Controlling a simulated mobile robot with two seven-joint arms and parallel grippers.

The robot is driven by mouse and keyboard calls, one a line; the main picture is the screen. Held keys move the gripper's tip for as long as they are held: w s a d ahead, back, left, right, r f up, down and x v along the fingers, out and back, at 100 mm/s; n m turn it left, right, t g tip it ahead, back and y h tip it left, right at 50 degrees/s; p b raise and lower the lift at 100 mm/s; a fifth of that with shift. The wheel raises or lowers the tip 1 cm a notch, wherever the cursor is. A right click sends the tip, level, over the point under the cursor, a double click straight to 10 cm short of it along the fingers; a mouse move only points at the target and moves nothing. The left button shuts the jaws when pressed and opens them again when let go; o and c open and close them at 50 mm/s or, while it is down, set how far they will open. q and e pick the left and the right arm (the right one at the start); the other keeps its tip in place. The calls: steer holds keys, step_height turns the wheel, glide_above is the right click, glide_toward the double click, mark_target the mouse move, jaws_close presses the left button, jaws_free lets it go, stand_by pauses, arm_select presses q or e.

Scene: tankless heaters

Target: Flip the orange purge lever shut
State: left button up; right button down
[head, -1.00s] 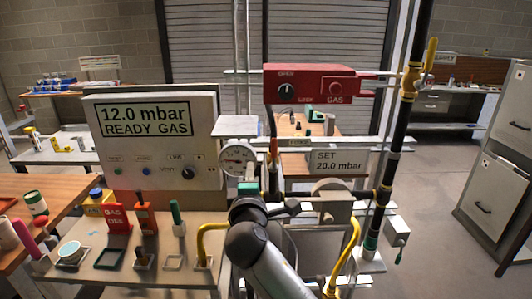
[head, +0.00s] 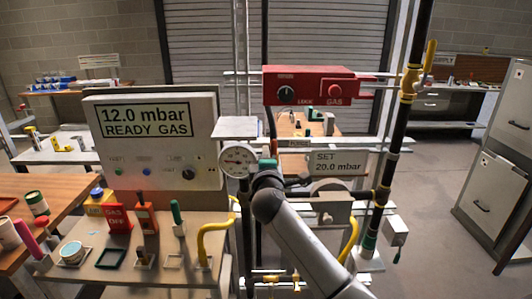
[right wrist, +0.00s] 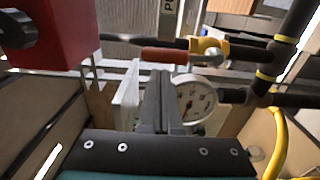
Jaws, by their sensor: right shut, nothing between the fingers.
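The orange purge lever (right wrist: 163,56) shows in the right wrist view. It lies roughly level, pointing left from a yellow valve body (right wrist: 208,47) on a dark pipe. My right gripper (right wrist: 160,78) is shut and empty. Its fingertips appear just below the lever in the picture; I cannot tell whether they touch it. In the head view my right gripper (head: 267,163) is beside the round gauge, its fingertips hidden by my own wrist. I cannot make out the lever clearly there. My left gripper is not in view.
The round gauge (head: 238,159) stands close left of my right gripper. A red gas box (head: 310,86) is above it, and a SET 20.0 mbar sign (head: 338,163) is to the right. The control panel (head: 152,140) and a black-and-yellow pipe (head: 391,165) flank the area.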

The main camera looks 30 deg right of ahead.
steer(key=shift+s+d+m, duration=0.25)
steer(key=shift+d+m, duration=0.15)
steer(key=shift+m, duration=0.3)
stand_by(0.4)
steer(key=shift+s+d+r+m, duration=0.1)
steer(key=shift+s+d+m, duration=0.25)
steer(key=shift+m, duration=0.35)
steer(key=shift+s+d+m, duration=0.2)
steer(key=shift+d+m, duration=0.25)
steer(key=shift+m, duration=0.25)
steer(key=shift+s+d+f+m+b, duration=0.15)
steer(key=shift+s+d+f+m, duration=0.65)
steer(key=shift+m, duration=1.6)
steer(key=shift+s+d+f+m+b, duration=0.15)
steer(key=shift+s+d+f+m, duration=0.25)
steer(key=shift+d+f+m, duration=1.4)
steer(key=shift+s+d+f+m+b, duration=0.15)
steer(key=shift+s+d+f+m, duration=0.35)
steer(key=shift+m, duration=2.5)
steer(key=shift+s+a+r, duration=0.1)
steer(key=shift+a+r, duration=0.05)
steer(key=shift+r, duration=0.1)
